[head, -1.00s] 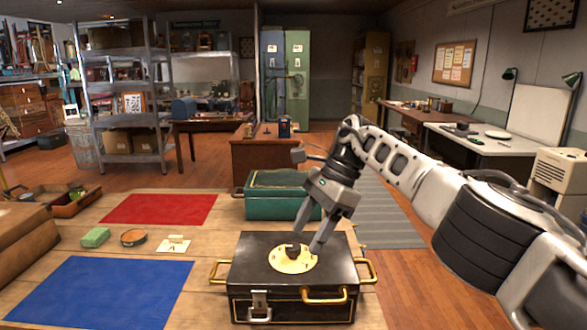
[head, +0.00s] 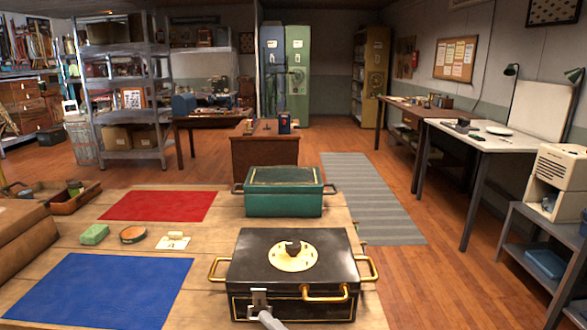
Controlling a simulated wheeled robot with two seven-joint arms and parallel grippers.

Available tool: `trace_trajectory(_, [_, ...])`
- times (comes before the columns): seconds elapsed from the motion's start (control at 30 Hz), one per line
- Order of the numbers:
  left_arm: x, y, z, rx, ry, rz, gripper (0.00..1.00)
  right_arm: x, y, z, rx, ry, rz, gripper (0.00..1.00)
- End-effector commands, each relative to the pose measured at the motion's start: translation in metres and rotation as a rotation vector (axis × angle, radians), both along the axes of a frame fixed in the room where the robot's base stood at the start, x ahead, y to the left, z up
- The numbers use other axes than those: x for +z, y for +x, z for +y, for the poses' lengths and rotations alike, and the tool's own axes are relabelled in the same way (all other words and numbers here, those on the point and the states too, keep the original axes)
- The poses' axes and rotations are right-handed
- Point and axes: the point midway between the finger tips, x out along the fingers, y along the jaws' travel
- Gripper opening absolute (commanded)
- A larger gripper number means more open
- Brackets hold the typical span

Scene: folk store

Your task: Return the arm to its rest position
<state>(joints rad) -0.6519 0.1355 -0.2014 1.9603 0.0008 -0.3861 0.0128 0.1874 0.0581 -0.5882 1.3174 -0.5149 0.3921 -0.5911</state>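The black case (head: 330,262) with gold handles sits shut on the wooden table. A round gold plate (head: 292,257) with a dark knob (head: 293,248) is on its lid. My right arm no longer shows over the case. A small grey rod-like part (head: 271,320) comes up from the bottom edge in front of the case's front latch (head: 259,298). It looks like the tip of one of my grippers, but I cannot tell for certain, nor whether it touches the case. My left gripper is not in view.
A green case (head: 285,203) stands behind the black one. A red mat (head: 158,206), a blue mat (head: 100,290), a green block (head: 94,234), a round tin (head: 133,234) and a small card (head: 172,242) lie to the left.

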Motion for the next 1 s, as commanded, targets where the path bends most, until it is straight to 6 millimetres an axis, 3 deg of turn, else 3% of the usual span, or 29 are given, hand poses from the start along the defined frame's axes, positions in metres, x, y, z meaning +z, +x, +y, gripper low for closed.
trace_trajectory(0.03, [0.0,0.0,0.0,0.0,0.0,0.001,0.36,-0.023,-0.014,-0.027,-0.088,0.094,0.176,0.57])
trace_trajectory(0.2, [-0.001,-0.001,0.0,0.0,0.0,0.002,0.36,-0.091,-0.073,-0.114,-0.376,0.405,0.71,0.57])
trace_trajectory(0.3, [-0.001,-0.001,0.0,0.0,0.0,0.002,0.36,-0.12,-0.117,-0.154,-0.52,0.556,0.953,0.57])
trace_trajectory(0.4, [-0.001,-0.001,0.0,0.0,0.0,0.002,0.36,-0.137,-0.157,-0.182,-0.634,0.668,1.13,0.57])
trace_trajectory(0.5, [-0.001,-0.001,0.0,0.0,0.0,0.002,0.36,-0.145,-0.184,-0.198,-0.71,0.741,1.24,0.57])
trace_trajectory(0.6, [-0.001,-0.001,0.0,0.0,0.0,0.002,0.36,-0.148,-0.198,-0.205,-0.746,0.776,1.294,0.57])
trace_trajectory(1.0, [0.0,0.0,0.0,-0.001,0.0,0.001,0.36,-0.149,-0.2,-0.206,-0.753,0.782,1.303,0.57])
